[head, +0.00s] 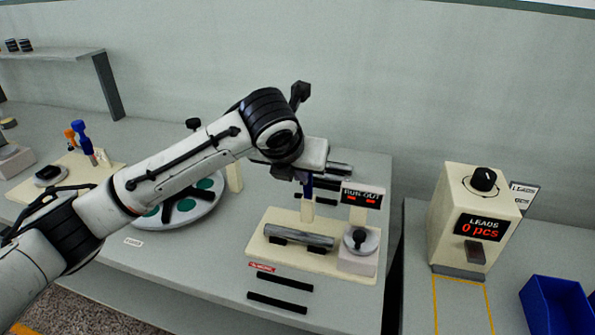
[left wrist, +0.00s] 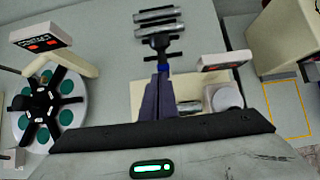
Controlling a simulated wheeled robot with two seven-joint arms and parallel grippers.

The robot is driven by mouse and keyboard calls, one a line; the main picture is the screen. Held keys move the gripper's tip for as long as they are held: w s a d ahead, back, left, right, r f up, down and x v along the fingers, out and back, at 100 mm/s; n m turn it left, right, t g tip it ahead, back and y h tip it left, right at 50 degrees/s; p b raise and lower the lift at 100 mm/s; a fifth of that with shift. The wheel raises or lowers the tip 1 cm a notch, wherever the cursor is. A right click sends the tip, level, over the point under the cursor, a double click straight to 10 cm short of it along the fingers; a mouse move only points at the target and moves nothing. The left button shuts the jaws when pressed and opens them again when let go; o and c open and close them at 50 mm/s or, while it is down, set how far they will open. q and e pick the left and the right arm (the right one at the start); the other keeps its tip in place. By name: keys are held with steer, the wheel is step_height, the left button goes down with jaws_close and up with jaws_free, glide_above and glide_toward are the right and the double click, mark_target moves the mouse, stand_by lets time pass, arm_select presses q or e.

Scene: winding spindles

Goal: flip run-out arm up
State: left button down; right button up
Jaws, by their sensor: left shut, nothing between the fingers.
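The run-out station is a cream base (head: 268,247) with a grey metal cylinder (head: 300,235) lying in black supports. Its sign (head: 361,197) reads RUN OUT with red digits below, and a round grey dial (head: 361,240) stands at its right. A cream upright (head: 308,210) rises behind the cylinder, just under my left gripper (head: 306,184). In the left wrist view my left gripper (left wrist: 163,92) is shut, its fingers together and empty. A small blue part (left wrist: 161,68) shows just past the fingertips; contact cannot be told. The run-out arm is largely hidden by my gripper. My right gripper is not in view.
A round plate with green discs (head: 204,208) stands left of the station. More metal cylinders (left wrist: 154,15) lie behind it. A LEADS box (head: 468,222) and a blue bin (head: 556,308) are at the right. The front table strip is mostly clear.

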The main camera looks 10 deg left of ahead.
arm_select(q)
step_height(320, 180, up, 10)
steer(key=w, duration=0.2)
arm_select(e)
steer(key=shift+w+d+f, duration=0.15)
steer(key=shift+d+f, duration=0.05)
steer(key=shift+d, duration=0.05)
arm_select(q)
steer(key=shift+d+f, duration=0.1)
